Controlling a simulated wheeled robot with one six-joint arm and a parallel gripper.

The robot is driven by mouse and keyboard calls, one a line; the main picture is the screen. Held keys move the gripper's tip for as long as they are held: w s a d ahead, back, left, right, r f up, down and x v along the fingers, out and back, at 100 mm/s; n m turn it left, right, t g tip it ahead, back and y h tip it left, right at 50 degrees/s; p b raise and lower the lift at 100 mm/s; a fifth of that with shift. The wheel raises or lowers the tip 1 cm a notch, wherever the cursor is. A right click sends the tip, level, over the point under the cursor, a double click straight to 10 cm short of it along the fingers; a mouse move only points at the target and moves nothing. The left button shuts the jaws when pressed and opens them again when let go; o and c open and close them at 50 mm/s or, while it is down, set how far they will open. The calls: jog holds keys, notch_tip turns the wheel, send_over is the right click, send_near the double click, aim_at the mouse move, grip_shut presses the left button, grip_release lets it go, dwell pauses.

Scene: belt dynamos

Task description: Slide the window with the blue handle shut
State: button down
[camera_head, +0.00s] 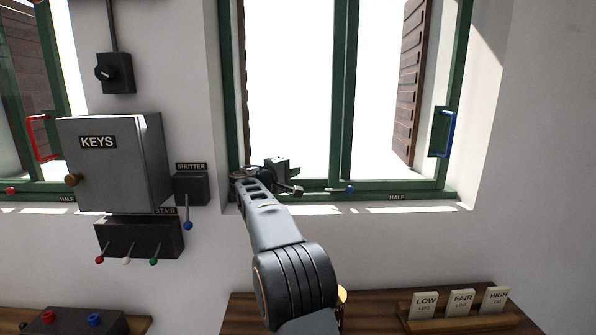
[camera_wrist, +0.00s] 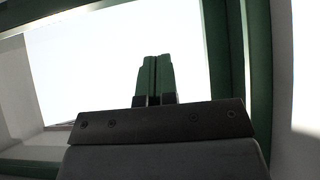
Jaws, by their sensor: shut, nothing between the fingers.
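The green-framed window (camera_head: 345,90) fills the upper middle of the head view, with bright light behind it. Its blue handle (camera_head: 448,135) is an upright bar on the right side of the frame. My gripper (camera_head: 282,176) is at the window's lower left, in front of the bottom rail and well left of the blue handle. In the wrist view its fingers (camera_wrist: 154,78) are together, with nothing between them. Green frame bars (camera_wrist: 258,85) show at the right there, but no blue handle. I cannot tell whether the gripper touches the frame.
A blue knob (camera_head: 350,189) sits on the bottom rail near a HALF label (camera_head: 397,197). A red handle (camera_head: 42,137) belongs to another window at the left. The KEYS box (camera_head: 112,170) and SHUTTER box (camera_head: 191,188) are left of my arm. LOW, FAIR and HIGH blocks (camera_head: 461,302) stand below right.

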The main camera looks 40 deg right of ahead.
jog(key=s+d+p, duration=0.1)
jog(key=d+p, duration=0.3)
jog(key=d, duration=0.6)
jog(key=shift+s+d, duration=0.2)
jog(key=shift+d, duration=0.2)
